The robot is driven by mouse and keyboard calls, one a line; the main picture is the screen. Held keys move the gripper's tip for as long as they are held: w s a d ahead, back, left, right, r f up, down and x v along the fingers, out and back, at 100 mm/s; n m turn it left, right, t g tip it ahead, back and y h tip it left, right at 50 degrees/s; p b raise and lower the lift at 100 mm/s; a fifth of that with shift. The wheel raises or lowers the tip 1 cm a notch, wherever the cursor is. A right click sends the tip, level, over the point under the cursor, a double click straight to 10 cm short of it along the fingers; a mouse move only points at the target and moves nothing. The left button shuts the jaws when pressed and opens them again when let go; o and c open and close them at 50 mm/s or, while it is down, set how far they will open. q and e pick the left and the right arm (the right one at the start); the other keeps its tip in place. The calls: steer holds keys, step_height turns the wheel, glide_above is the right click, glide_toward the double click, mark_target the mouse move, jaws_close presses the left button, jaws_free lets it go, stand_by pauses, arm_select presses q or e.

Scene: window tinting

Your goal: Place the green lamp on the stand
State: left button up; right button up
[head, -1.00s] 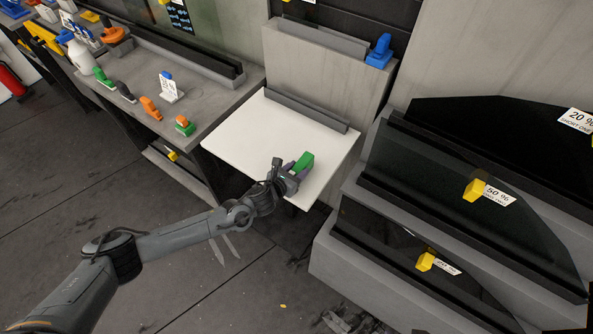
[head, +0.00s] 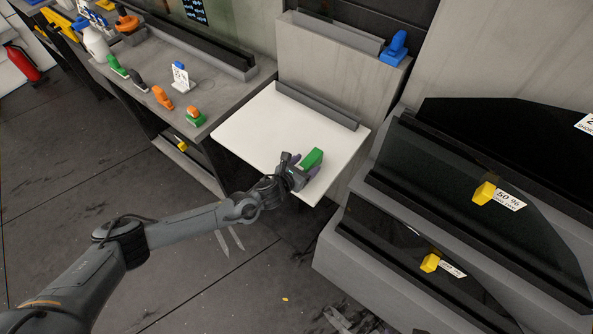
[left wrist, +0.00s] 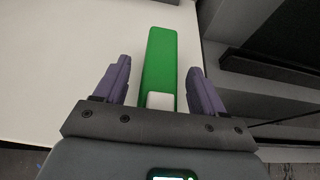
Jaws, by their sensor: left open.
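The green lamp (head: 313,158) is a long green block that lies near the front right edge of a white board (head: 262,122). My left gripper (head: 296,171) is at the lamp's near end. In the left wrist view the lamp (left wrist: 160,65) lies between the two purple fingers of the open left gripper (left wrist: 161,80), with a gap on each side. A small white part (left wrist: 160,101) shows at the lamp's near end. I cannot tell which thing is the stand. My right gripper is not in view.
Dark glass panels (head: 470,190) with yellow blocks stand in grey racks to the right. A grey bench (head: 215,95) with several small coloured tools is at the left. A blue tool (head: 397,47) sits on the ledge behind the board. Bare floor is in front.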

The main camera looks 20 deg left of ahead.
arm_select(q)
steer(key=v, duration=1.1)
steer(key=s+d+r+n+g+y, duration=0.1)
steer(key=s+d+n+g, duration=0.1)
steer(key=s+d+n, duration=0.35)
steer(key=s+d+n+g, duration=0.25)
steer(key=s+n, duration=0.35)
steer(key=n, duration=0.5)
steer(key=s+a+n+g+y, duration=0.1)
steer(key=s+a+n, duration=0.3)
steer(key=s+n, duration=0.4)
steer(key=s+a+n+g+y, duration=0.1)
steer(key=s+a+n+g, duration=0.3)
steer(key=s+n, duration=0.4)
steer(key=a+n, duration=0.1)
steer(key=n, duration=0.3)
steer(key=shift+s+a+r+p, duration=0.15)
steer(key=shift+a+r+p, duration=0.15)
steer(key=shift+p, duration=0.1)
steer(key=shift+n, duration=0.25)
